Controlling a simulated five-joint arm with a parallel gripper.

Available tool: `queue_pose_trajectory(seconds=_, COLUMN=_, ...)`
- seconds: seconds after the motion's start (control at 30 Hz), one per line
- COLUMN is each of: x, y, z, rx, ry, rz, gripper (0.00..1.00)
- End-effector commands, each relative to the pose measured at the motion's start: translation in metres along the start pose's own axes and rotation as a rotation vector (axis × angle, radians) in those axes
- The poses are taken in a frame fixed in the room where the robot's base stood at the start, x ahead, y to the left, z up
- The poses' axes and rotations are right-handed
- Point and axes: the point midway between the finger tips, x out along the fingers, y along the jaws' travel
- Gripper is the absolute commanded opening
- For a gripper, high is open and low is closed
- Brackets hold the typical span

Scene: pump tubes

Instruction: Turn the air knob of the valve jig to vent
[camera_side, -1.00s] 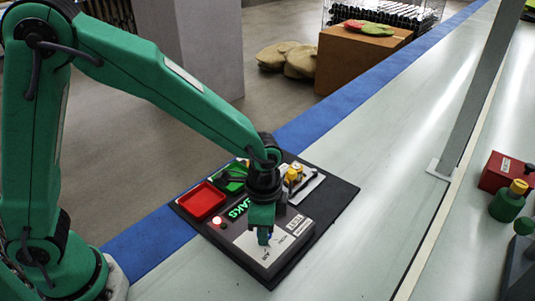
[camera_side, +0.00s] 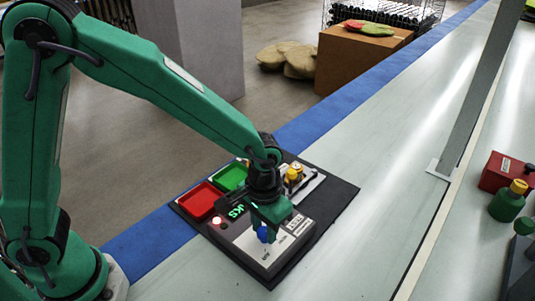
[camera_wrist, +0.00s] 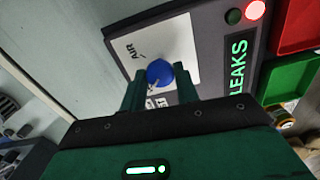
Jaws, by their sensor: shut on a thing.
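The valve jig (camera_side: 252,250) is a dark grey box with a white plate marked AIR (camera_wrist: 150,45). Its blue air knob (camera_side: 265,235) stands on that plate, and it also shows in the wrist view (camera_wrist: 160,72). My green gripper (camera_side: 266,228) points down over the knob, with one finger on each side of it, and is shut on it. In the wrist view, the fingers (camera_wrist: 160,88) flank the knob at left and right. The fingers and wrist hide part of the plate's markings, and I cannot tell which mark the knob points to.
A red lamp (camera_wrist: 255,10) glows beside a dark green one (camera_wrist: 233,17), near green LEAKS lettering (camera_wrist: 236,65). Red (camera_side: 200,201) and green (camera_side: 231,177) trays and yellow parts (camera_side: 293,174) lie behind my gripper on the black mat (camera_side: 340,203).

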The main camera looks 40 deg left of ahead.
Motion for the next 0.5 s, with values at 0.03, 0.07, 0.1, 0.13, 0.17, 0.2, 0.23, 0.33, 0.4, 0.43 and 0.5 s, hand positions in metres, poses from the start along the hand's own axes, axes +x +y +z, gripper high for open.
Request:
queue_pose_trajectory(seconds=0.03, x=-0.0013, y=0.0001, z=-0.0002, rx=-0.022, ry=0.001, rz=0.0, gripper=0.08)
queue_pose_trajectory(seconds=0.07, x=-0.0013, y=0.0001, z=-0.0002, rx=-0.036, ry=0.001, rz=0.0, gripper=0.08)
queue_pose_trajectory(seconds=0.1, x=-0.0013, y=0.0001, z=-0.0002, rx=-0.051, ry=0.001, rz=0.0, gripper=0.08)
queue_pose_trajectory(seconds=0.13, x=-0.0013, y=0.0001, z=-0.0002, rx=-0.061, ry=0.001, rz=0.0, gripper=0.08)
queue_pose_trajectory(seconds=0.17, x=-0.0013, y=0.0001, z=-0.0002, rx=-0.07, ry=0.001, rz=0.0, gripper=0.08)
queue_pose_trajectory(seconds=0.2, x=-0.0014, y=0.0001, z=-0.0002, rx=-0.079, ry=0.001, rz=0.0, gripper=0.08)
queue_pose_trajectory(seconds=0.23, x=-0.0014, y=0.0001, z=-0.0002, rx=-0.084, ry=0.001, rz=0.0, gripper=0.08)
queue_pose_trajectory(seconds=0.33, x=-0.0014, y=0.0001, z=-0.0002, rx=-0.098, ry=0.001, rz=0.001, gripper=0.08)
queue_pose_trajectory(seconds=0.4, x=-0.0014, y=0.0001, z=-0.0002, rx=-0.101, ry=0.001, rz=0.001, gripper=0.08)
queue_pose_trajectory(seconds=0.43, x=-0.0014, y=0.0001, z=-0.0003, rx=-0.102, ry=0.001, rz=0.001, gripper=0.08)
queue_pose_trajectory(seconds=0.5, x=-0.0014, y=0.0001, z=-0.0003, rx=-0.102, ry=0.001, rz=0.001, gripper=0.08)
